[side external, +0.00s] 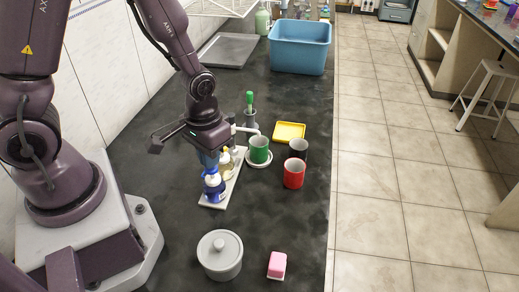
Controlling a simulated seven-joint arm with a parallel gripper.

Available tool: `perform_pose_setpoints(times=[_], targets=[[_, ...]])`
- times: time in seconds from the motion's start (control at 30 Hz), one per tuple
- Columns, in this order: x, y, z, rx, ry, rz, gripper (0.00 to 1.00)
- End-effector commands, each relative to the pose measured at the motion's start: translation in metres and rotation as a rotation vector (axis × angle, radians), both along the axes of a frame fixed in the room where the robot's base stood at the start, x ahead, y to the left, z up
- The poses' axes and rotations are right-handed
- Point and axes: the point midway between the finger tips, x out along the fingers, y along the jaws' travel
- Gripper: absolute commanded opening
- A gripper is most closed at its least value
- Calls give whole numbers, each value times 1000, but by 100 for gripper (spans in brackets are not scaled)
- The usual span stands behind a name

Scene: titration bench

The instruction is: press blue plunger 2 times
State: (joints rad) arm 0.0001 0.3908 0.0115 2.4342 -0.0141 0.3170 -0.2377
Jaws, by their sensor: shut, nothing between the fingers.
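A blue dispenser bottle (213,192) with a pale top stands upright at the near end of a narrow white tray (232,186).
A yellowish bottle (227,166) stands just behind on the tray. A lidded grey pot (220,256) and pink block (277,265) are in front.

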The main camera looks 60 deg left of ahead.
Motion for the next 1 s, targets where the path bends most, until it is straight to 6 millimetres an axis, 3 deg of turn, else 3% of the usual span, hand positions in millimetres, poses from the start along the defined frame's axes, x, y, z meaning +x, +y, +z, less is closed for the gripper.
perform_pose_setpoints(times=[0.57, 1.0], targets=[[0, 0, -21, 0, 0, 0, 0], [1, 0, -10, 0, -4, 0, 0]])
